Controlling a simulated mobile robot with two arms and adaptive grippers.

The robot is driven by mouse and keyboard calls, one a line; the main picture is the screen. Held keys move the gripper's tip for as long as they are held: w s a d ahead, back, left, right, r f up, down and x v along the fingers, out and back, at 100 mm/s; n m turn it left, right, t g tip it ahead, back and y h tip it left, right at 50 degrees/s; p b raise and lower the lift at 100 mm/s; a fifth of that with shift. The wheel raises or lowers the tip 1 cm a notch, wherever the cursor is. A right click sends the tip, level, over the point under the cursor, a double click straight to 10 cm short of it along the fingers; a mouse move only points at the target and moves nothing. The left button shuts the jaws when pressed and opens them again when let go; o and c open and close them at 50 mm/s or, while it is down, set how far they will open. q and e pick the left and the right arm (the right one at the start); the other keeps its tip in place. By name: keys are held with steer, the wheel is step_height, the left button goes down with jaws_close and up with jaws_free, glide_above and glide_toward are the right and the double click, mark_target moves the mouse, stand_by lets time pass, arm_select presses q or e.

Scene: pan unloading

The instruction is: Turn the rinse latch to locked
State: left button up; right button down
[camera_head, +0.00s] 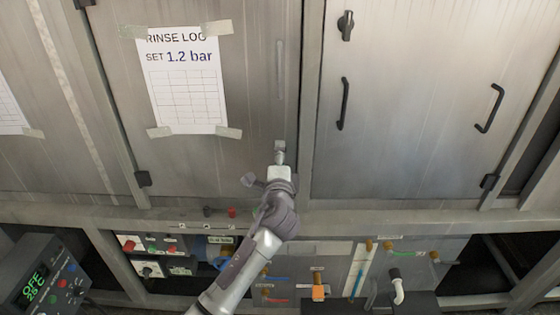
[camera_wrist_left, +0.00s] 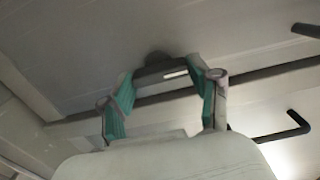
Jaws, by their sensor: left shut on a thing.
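My left gripper (camera_head: 280,153) reaches up from the bottom of the head view to the right edge of the left door (camera_head: 240,100). In the left wrist view, the fingers of my left gripper (camera_wrist_left: 165,85) with green pads stand on either side of a dark bar-shaped latch (camera_wrist_left: 160,73). It has a round dark hub (camera_wrist_left: 157,57) against the panel. The gripper is shut on this latch. In the head view the gripper covers the latch, so its angle and any markings cannot be read there. My right gripper is not in view.
A taped rinse log sheet (camera_head: 187,85) hangs on the left door. The right door (camera_head: 410,130) carries a black knob (camera_head: 346,25) and two black handles (camera_head: 343,103). Below are small control panels and valves, with a display box (camera_head: 50,280) at lower left.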

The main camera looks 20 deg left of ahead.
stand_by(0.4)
arm_select(q)
steer(key=o, duration=1.1)
steer(key=shift+o, duration=0.2)
steer(key=v, duration=1.2)
